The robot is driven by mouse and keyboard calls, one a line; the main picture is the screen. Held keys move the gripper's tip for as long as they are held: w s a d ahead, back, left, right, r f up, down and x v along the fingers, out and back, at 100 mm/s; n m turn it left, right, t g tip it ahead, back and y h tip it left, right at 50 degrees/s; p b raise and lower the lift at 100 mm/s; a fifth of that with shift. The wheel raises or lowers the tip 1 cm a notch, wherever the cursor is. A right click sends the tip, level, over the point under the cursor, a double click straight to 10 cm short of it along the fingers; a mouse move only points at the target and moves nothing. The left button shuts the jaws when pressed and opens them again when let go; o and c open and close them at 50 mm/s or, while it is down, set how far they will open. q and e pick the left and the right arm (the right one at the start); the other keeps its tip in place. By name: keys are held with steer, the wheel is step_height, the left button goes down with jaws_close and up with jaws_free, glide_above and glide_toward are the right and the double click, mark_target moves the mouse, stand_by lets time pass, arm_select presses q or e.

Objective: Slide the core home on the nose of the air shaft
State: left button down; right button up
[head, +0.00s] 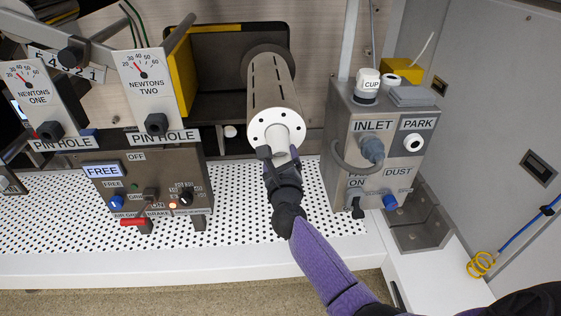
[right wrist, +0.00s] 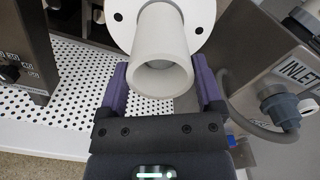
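The air shaft (head: 270,92) is a thick grey cylinder with dark slots, pointing towards me. Its pale round end face has a ring of dark holes and also shows in the right wrist view (right wrist: 203,14). A pale hollow tube, which I take for the core (head: 282,140), sticks out from the middle of that face. Its open mouth faces my palm in the right wrist view (right wrist: 160,60). My right gripper (head: 279,154) has its purple fingers spread on either side of the tube (right wrist: 162,85). A thin gap shows at the left finger; contact on the right is unclear. The nose is hidden.
Right of the shaft stands a grey box labelled INLET (head: 345,150) with a hose and knobs. To the left are a control panel (head: 150,185) and two gauge plates (head: 140,85). The perforated white table (head: 240,220) below the shaft is clear.

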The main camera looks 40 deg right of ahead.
steer(key=shift+o, duration=0.8)
arm_select(q)
steer(key=p+v, duration=0.3)
steer(key=shift+s+a+r, duration=0.1)
steer(key=shift+a, duration=0.05)
arm_select(e)
steer(key=v, duration=1)
arm_select(q)
steer(key=shift+w+t, duration=0.3)
steer(key=shift+w, duration=0.15)
arm_select(e)
steer(key=shift+w, duration=0.1)
arm_select(q)
steer(key=shift+s, duration=0.1)
arm_select(e)
steer(key=shift+f, duration=0.1)
